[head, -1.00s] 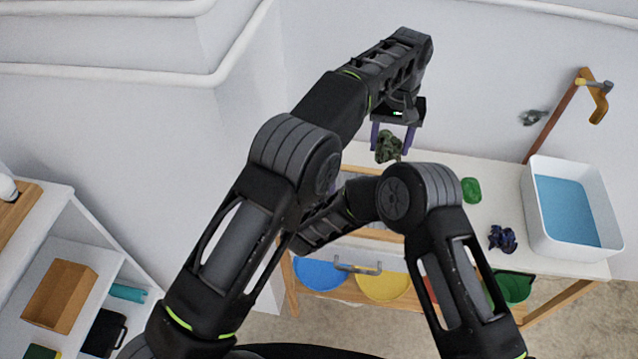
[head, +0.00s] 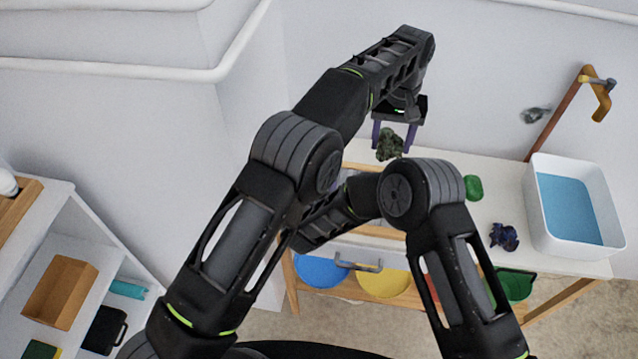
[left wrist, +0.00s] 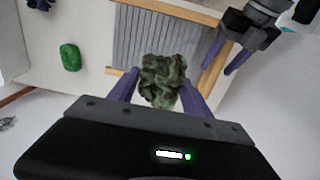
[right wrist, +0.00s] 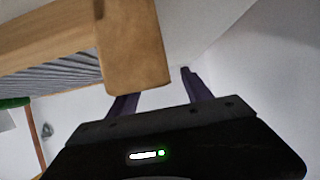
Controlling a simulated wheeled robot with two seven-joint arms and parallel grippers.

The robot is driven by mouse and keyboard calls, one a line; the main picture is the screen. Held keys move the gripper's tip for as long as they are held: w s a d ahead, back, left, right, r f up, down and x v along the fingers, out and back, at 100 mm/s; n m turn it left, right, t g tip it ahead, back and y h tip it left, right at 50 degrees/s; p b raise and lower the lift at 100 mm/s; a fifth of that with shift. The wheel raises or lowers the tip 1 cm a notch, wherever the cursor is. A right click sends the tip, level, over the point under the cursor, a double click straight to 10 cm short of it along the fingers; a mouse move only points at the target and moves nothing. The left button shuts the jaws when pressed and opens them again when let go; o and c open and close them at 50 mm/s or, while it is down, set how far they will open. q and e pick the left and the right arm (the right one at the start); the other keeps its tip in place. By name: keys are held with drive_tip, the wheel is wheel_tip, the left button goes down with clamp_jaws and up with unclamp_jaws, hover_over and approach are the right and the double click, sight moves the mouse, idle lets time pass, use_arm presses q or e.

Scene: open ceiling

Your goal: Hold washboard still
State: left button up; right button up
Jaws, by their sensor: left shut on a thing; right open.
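The washboard has a grey ribbed panel (left wrist: 150,38) in a light wooden frame and lies on the white worktop in the left wrist view. My arms hide much of it in the head view. My left gripper (left wrist: 162,88) is shut on a crumpled dark green camouflage cloth (left wrist: 163,78), held above the washboard's edge. The cloth also shows in the head view (head: 389,145). My right gripper (right wrist: 158,88) is open, its fingers close to a wooden frame end (right wrist: 134,45) of the washboard. I cannot tell whether they touch it.
A white basin of blue water (head: 572,210) stands at the worktop's right end. A green soap-like piece (head: 473,188) and a dark blue cloth (head: 503,237) lie between basin and washboard. Coloured bowls (head: 384,282) sit below. A white shelf (head: 75,228) stands at left.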

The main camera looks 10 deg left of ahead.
drive_tip(key=shift+b+x, duration=0.6)
drive_tip(key=shift+x, duration=0.25)
drive_tip(key=shift+c, duration=0.5)
drive_tip(key=c, duration=1.1)
